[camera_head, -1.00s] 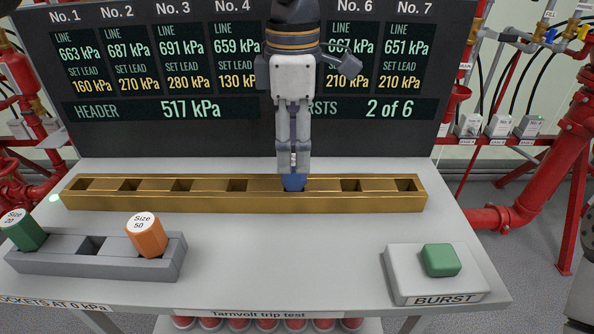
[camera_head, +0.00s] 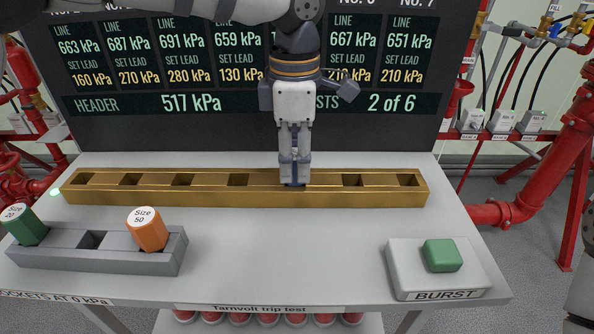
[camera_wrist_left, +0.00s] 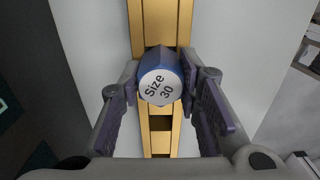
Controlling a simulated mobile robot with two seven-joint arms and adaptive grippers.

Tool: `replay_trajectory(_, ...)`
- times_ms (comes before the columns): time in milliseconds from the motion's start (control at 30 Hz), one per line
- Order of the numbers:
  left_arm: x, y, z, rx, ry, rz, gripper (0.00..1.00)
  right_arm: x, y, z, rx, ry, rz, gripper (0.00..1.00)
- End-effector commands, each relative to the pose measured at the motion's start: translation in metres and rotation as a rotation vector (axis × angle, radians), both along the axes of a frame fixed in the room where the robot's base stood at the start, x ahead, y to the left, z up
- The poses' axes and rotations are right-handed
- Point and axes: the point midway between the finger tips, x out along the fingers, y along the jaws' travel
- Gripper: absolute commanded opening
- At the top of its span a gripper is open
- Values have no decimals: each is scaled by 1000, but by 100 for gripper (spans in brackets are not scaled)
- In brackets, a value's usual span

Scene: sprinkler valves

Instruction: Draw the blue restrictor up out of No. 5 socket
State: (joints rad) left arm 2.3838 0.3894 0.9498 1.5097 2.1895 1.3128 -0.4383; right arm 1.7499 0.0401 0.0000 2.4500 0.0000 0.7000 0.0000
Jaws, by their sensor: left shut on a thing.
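The blue restrictor (camera_wrist_left: 160,87), marked Size 30 on its pale top, sits in the brass socket bar (camera_head: 180,200). The place fits No. 5, between the open holes of No. 4 and No. 6. In the head view my left gripper (camera_head: 294,182) points straight down there and hides nearly all of the restrictor. In the left wrist view the gripper (camera_wrist_left: 162,95) has one finger on each side of the restrictor and is shut on it. How deep the restrictor sits is hidden. My right gripper is not in view.
A grey rack (camera_head: 95,262) at front left holds a green restrictor (camera_head: 25,228) and an orange Size 50 one (camera_head: 147,230), with an empty hole between. A box with a green BURST button (camera_head: 442,256) stands at front right. A dark display board (camera_head: 170,130) rises behind the bar.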

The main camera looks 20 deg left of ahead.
Motion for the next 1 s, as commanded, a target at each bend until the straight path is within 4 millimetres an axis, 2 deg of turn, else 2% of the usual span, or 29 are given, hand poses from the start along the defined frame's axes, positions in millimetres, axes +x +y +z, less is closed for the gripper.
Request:
replay_trajectory(500, 0, 0, 20, -1, -3, 0, 0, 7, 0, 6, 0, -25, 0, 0)
replay_trajectory(800, 0, 0, 21, 0, -1, 0, 0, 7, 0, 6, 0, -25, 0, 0)
replay_trajectory(1000, 0, 0, 34, -1, -4, 0, 0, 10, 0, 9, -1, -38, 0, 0)
